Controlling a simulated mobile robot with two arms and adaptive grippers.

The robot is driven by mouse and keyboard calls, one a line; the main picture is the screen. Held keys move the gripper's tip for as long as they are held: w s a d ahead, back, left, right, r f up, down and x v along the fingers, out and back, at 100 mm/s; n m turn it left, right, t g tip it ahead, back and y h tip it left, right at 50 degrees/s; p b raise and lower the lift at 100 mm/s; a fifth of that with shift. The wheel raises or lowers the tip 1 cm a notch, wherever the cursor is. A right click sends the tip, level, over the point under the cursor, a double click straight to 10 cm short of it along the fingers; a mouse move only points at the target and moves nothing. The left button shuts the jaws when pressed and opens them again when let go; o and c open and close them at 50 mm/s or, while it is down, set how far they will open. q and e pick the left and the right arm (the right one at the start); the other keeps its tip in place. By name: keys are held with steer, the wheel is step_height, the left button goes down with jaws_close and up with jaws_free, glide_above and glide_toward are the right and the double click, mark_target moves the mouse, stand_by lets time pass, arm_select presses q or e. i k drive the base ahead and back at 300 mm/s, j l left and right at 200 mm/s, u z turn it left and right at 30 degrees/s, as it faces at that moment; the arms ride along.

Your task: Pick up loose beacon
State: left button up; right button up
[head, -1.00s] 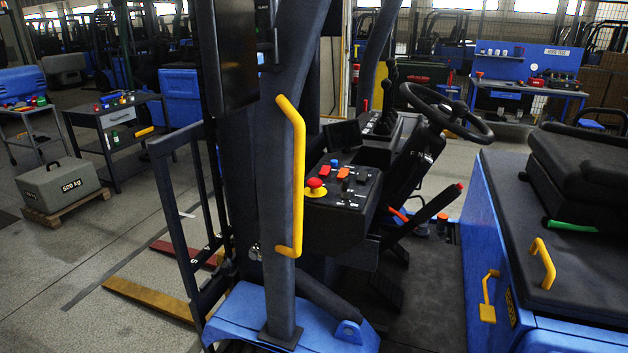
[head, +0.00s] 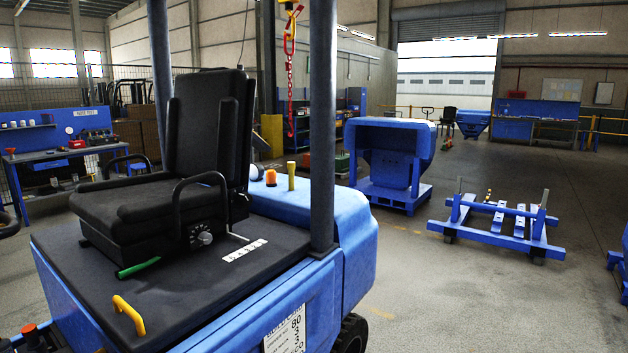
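An orange beacon (head: 270,178) with a dark base sits on the blue rear cover of the forklift (head: 345,215), behind the black seat. A yellow cylinder (head: 291,175) stands upright just to its right. Whether the beacon is loose or fixed cannot be told from here. Neither of my grippers is in the head view.
The black seat (head: 200,135) with armrests and a dark roof post (head: 322,120) stand on either side of the beacon. A red chain (head: 290,90) hangs behind. A blue hopper (head: 390,150) and a blue wheeled frame (head: 497,225) stand on the right. Open floor (head: 450,300) lies at front right.

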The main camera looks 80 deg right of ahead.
mark_target(271, 174)
steer(key=z, duration=2.8)
steer(key=i+l+z, duration=0.15)
steer(key=i+z, duration=0.2)
steer(key=i, duration=0.2)
steer(key=i+z, duration=0.4)
steer(key=i, duration=0.15)
steer(key=i+z, duration=0.2)
steer(key=i, duration=1.8)
steer(key=i+u, duration=0.15)
steer(key=i, duration=0.35)
steer(key=i+u, duration=0.15)
steer(key=i, duration=0.35)
steer(key=i+l+u, duration=0.15)
steer(key=i, duration=0.3)
steer(key=i+l+u, duration=0.2)
steer(key=i, duration=0.3)
steer(key=i+j+u, duration=0.45)
steer(key=i+u, duration=0.4)
steer(key=i, duration=0.2)
steer(key=i+u, duration=0.45)
steer(key=i, duration=0.15)
steer(key=i+l+u, duration=0.4)
steer(key=i+j, duration=0.1)
steer(key=i, duration=1)
steer(key=i+j, duration=0.15)
steer(key=i, duration=0.95)
